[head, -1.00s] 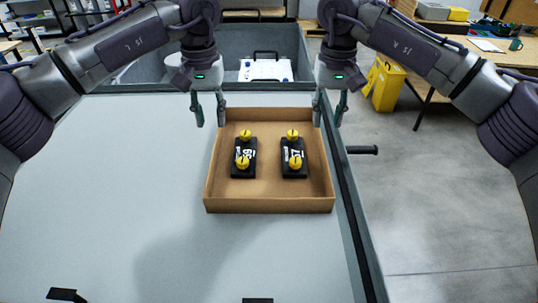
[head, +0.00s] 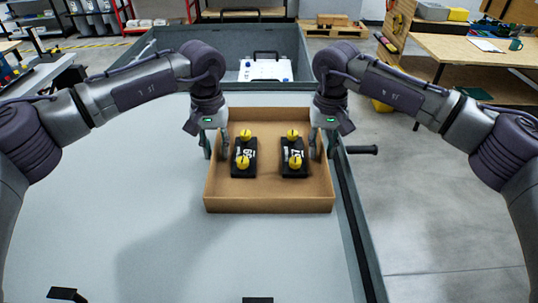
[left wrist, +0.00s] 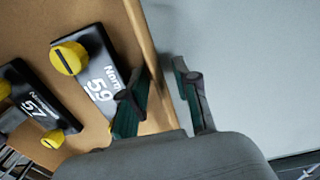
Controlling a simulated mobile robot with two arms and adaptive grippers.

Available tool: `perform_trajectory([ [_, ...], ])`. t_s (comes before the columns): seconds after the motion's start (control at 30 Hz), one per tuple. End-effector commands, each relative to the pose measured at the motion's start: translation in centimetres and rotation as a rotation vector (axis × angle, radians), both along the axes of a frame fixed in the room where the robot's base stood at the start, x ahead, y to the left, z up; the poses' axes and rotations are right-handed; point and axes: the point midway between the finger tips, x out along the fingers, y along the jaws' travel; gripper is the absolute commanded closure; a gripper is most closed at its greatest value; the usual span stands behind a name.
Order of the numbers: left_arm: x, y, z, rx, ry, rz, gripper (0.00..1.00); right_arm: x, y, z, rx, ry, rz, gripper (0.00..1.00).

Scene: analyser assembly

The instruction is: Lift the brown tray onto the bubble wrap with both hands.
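The brown tray (head: 270,205) lies on the light grey table and holds two black modules with yellow knobs, the left one (head: 244,158) marked 59 and the right one (head: 294,158) marked 57. My left gripper (head: 215,147) is open at the tray's left wall. In the left wrist view, its fingers (left wrist: 162,95) stand on either side of the tray wall (left wrist: 146,40), with a gap visible on the outer side. My right gripper (head: 322,147) is open with its fingers astride the right wall. I cannot make out any bubble wrap.
A grey-walled bin (head: 185,72) stands behind the table, with a white case (head: 266,70) in it. A dark edge runs along the table's right side, with a black handle (head: 362,150) sticking out. The table left of the tray is clear (head: 120,180).

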Motion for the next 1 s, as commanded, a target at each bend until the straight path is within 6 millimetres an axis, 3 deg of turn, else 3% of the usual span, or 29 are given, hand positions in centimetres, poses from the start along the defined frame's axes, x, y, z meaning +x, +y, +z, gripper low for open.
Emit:
perform_trajectory([
  [0.03,0.0,0.0,0.0,0.000,0.000,0.000,0.82,0.0,0.0,0.0,0.000,0.000,0.000,0.82],
  [0.17,0.0,0.0,0.0,0.000,0.000,0.000,1.00,0.0,0.0,0.0,0.000,0.000,0.000,1.00],
  [0.67,0.0,0.0,0.3,0.000,-0.001,0.000,1.00,0.0,0.0,0.3,0.000,-0.001,0.000,1.00],
  [1.0,0.0,0.0,3.2,0.000,-0.001,0.000,1.00,0.0,0.0,3.2,0.000,-0.001,0.000,1.00],
])
